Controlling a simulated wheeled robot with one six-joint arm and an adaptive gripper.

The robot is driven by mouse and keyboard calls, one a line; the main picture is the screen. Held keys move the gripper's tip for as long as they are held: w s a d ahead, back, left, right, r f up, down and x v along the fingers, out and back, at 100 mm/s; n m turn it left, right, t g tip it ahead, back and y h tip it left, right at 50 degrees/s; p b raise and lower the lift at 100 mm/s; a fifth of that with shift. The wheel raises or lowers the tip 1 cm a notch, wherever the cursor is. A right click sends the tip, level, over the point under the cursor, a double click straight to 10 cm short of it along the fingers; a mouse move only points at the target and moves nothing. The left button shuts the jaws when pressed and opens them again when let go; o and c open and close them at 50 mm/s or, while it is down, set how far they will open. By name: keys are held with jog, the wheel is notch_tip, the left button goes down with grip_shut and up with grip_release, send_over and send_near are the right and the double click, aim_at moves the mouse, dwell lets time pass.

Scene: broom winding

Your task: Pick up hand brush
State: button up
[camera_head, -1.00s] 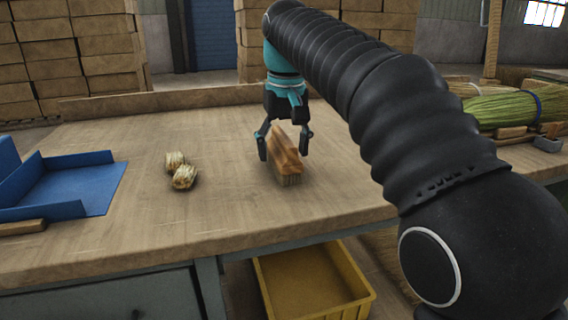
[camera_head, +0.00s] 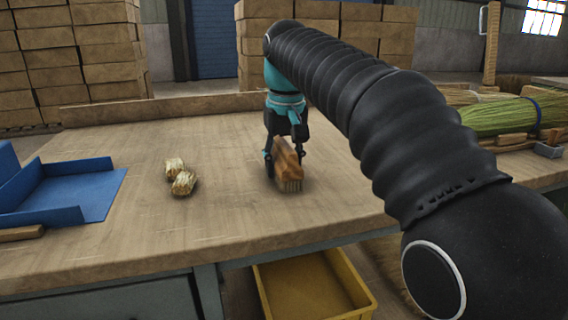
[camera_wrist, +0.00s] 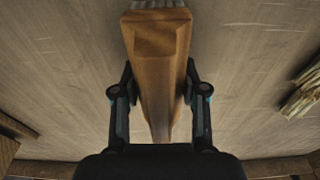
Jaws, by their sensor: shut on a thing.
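The hand brush (camera_head: 287,166) has a brown wooden back and pale bristles. It is on the workbench near the middle of the head view, with its bristles down at the bench. My gripper (camera_head: 284,160) points down over it, with one finger on each side. In the wrist view the brush (camera_wrist: 157,65) runs lengthwise between the fingers, its bristle tips just showing at the top edge. My gripper (camera_wrist: 160,95) is shut on the wooden body in that view. I cannot tell whether the bristles still touch the bench.
Two straw bundles (camera_head: 181,180) lie left of the brush. A blue tray (camera_head: 75,200) is at the left bench edge. Green broom fibres (camera_head: 500,117) lie at the right. A yellow bin (camera_head: 315,285) stands below the bench front. The bench (camera_head: 225,145) around the brush is mostly clear.

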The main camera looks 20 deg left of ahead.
aim_at(283, 141)
notch_tip(283, 141, up, 5)
jog(key=shift+f+p, duration=0.2)
jog(key=shift+p, duration=0.75)
jog(key=s+d+r, duration=0.3)
jog(key=d+r, duration=0.3)
jog(key=d, duration=0.5)
jog(key=shift+s+r, duration=0.2)
